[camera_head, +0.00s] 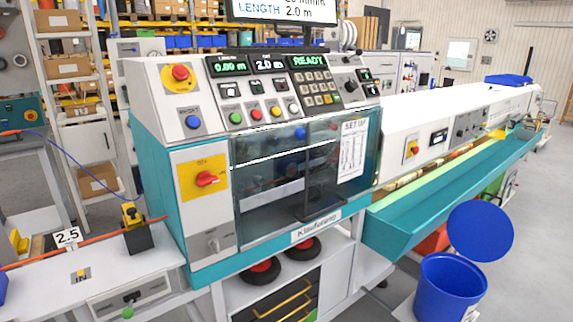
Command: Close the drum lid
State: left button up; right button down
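A blue drum (440,295) stands on the floor at the lower right, with its rim and dark opening visible from above. Its round blue lid (480,232) is raised and tilted steeply above the far right side of the rim, so the drum is open. The lid's lower edge meets or nearly meets the rim; I cannot see the hinge. Neither of my grippers is in view.
A teal and white machine (300,165) with a clear front window fills the middle. A teal trough (415,222) runs from it toward the back right, just left of the drum. Grey floor (535,220) is free right of the drum.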

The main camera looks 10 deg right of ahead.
aim_at(480, 231)
jog(key=i+l, duration=0.15)
jog(key=l, duration=0.6)
jog(key=i+l, duration=0.1)
jog(key=l, duration=0.6)
jog(key=i+l, duration=0.15)
jog(key=l, duration=0.6)
jog(key=i+l, duration=0.1)
jog(key=l, duration=0.6)
jog(key=i+l, duration=0.15)
jog(key=l, duration=0.6)
jog(key=i+l, duration=0.1)
jog(key=l, duration=0.65)
jog(key=i+l, duration=0.15)
jog(key=l, duration=0.55)
jog(key=i+l, duration=0.1)
jog(key=l, duration=0.65)
